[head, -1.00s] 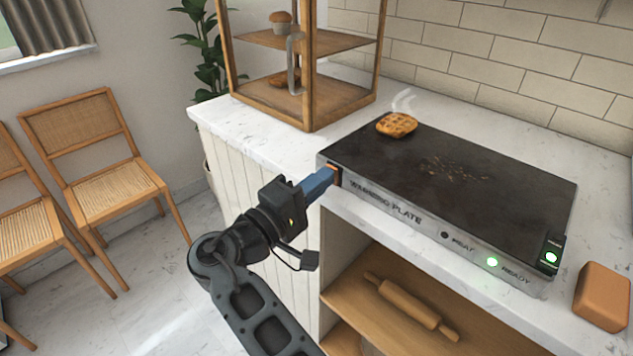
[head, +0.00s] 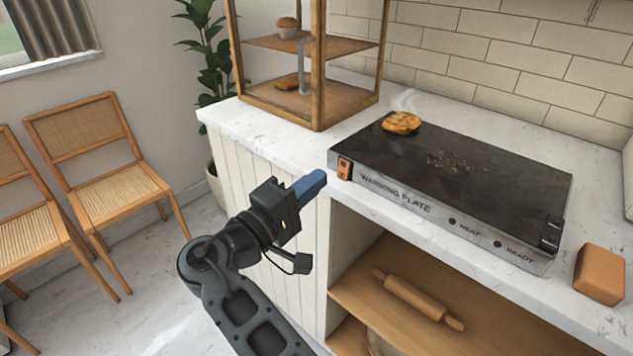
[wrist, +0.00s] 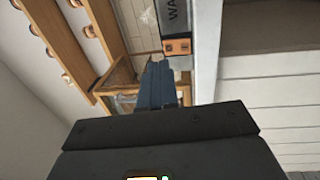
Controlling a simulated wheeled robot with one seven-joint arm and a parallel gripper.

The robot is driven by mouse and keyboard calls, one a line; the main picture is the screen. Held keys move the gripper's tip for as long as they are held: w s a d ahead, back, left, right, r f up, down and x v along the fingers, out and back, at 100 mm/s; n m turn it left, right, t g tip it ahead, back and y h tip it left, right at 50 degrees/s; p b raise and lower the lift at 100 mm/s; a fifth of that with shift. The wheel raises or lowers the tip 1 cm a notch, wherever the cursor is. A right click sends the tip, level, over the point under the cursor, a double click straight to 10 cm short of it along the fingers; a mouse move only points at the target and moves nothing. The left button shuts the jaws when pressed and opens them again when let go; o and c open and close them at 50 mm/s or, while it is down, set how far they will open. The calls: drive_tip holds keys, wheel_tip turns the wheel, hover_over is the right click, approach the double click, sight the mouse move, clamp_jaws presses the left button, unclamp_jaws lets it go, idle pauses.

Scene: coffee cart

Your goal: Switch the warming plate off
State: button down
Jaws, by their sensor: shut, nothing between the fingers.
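The warming plate (head: 450,180) is a dark flat slab with a grey front on the counter. Its HEAT and READY lamps (head: 497,244) are dark, and so is the small panel (head: 551,235) at its right front corner. An orange switch (head: 345,168) sits at the left end of its front face; it also shows in the wrist view (wrist: 177,47). My gripper (head: 316,180) is shut and empty, with blue fingers, a little left of and in front of the switch, apart from it. The fingers also show in the wrist view (wrist: 157,80).
A waffle-like pastry (head: 401,122) lies on the plate's back left corner. A wooden display case (head: 318,70) stands behind on the counter (head: 270,125). A brown block (head: 599,273) is at the right. A rolling pin (head: 418,298) lies on the shelf below. Chairs (head: 95,150) stand left.

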drive_tip(key=r+v, duration=0.1)
drive_tip(key=v, duration=0.7)
drive_tip(key=shift+s+a+r+b, duration=0.2)
drive_tip(key=shift+s+r+b, duration=0.15)
drive_tip(key=shift+r, duration=0.1)
